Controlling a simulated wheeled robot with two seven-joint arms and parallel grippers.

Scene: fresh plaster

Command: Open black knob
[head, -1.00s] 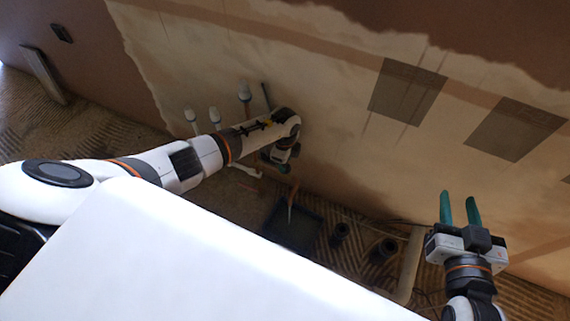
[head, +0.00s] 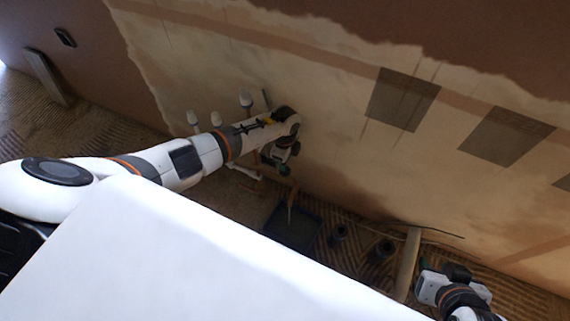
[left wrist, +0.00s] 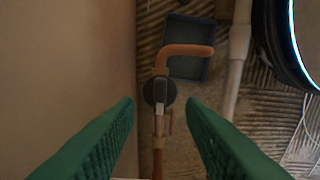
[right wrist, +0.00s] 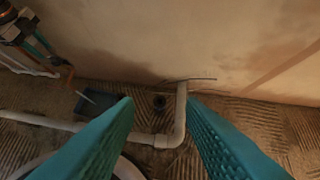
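The black knob (left wrist: 149,92) shows in the left wrist view as a dark round disc on a copper pipe (left wrist: 159,150) beside the wall. A pale narrow part lies over its middle. My left gripper (left wrist: 160,104) is open, with one green finger on each side of the pipe line and the knob beyond the tips. No contact shows. In the head view my left gripper (head: 283,168) is low by the wall and covers the knob. My right gripper (right wrist: 160,100) is open and empty in the right wrist view. In the head view it (head: 440,274) is at the lower right.
A dark tray (head: 292,228) stands on the ridged floor below the left gripper. A pale pipe (head: 407,265) rises near my right gripper. Several white-capped pipe ends (head: 246,101) stick out along the wall at left. A bent copper pipe (left wrist: 186,50) shows beyond the knob.

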